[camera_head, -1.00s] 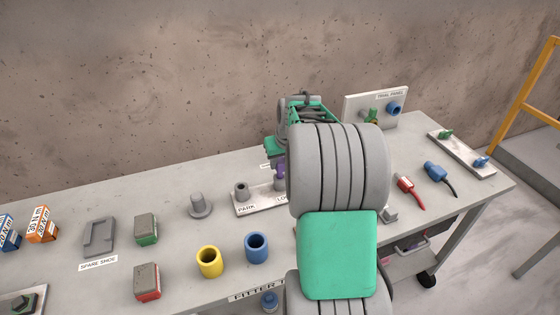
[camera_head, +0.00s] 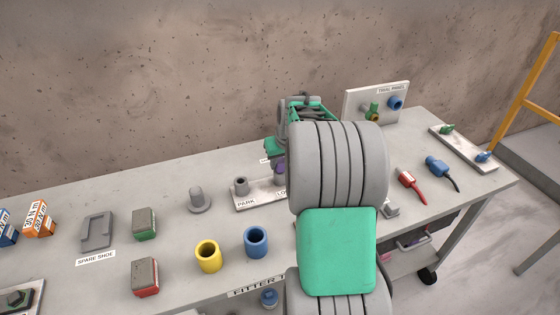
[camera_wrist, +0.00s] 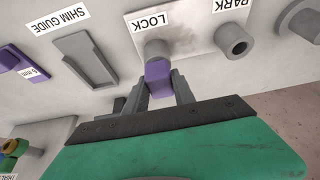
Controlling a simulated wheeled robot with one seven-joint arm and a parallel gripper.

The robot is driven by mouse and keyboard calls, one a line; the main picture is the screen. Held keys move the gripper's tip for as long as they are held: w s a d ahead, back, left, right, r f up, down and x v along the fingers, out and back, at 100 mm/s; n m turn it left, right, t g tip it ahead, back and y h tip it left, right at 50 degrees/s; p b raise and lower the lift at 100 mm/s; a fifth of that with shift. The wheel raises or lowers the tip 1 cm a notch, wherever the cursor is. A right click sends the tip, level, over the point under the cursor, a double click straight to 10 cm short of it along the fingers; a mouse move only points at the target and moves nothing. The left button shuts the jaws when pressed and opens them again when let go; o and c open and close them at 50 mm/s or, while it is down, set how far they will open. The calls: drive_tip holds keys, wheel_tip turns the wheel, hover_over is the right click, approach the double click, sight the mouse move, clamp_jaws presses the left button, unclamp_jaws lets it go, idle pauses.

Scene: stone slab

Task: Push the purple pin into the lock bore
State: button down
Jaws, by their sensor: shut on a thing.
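The purple pin (camera_wrist: 158,78) is between the fingers of my gripper (camera_wrist: 155,95) in the wrist view. The far end of the pin meets the grey lock boss (camera_wrist: 156,48), beside the LOCK label. The pin covers part of the boss, so I cannot tell how far it sits in the bore. In the head view a little of the purple pin (camera_head: 281,168) shows below my gripper, at the right part of the pale block (camera_head: 262,197). My arm hides the rest of the block there.
The empty-looking park boss (camera_wrist: 237,42) stands beside the lock boss. A shim guide (camera_wrist: 88,55) and a purple shim (camera_wrist: 20,62) lie to the other side. A grey flanged peg (camera_head: 198,200), yellow cup (camera_head: 208,256) and blue cup (camera_head: 256,242) stand on the bench.

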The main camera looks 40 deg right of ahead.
drive_tip(key=shift+f+b, duration=0.3)
drive_tip(key=shift+f, duration=0.15)
drive_tip(key=c, duration=1)
unclamp_jaws()
drive_tip(key=shift+o, duration=0.2)
drive_tip(key=b+v, duration=0.1)
drive_tip(key=v, duration=0.6)
drive_tip(key=shift+s+r, duration=0.2)
drive_tip(key=shift+r, duration=0.15)
drive_tip(key=s+a+f+n, duration=0.1)
drive_tip(key=s+a, duration=0.4)
drive_tip(key=a, duration=0.3)
drive_tip(key=s+a+f+n, duration=0.1)
drive_tip(key=s+a, duration=0.4)
drive_tip(key=a, duration=0.4)
drive_tip(key=s+a+f+n+g+y, duration=0.1)
drive_tip(key=s+a, duration=0.5)
drive_tip(key=a, duration=0.2)
drive_tip(key=shift+a+f, duration=0.3)
drive_tip(key=shift+a, duration=0.05)
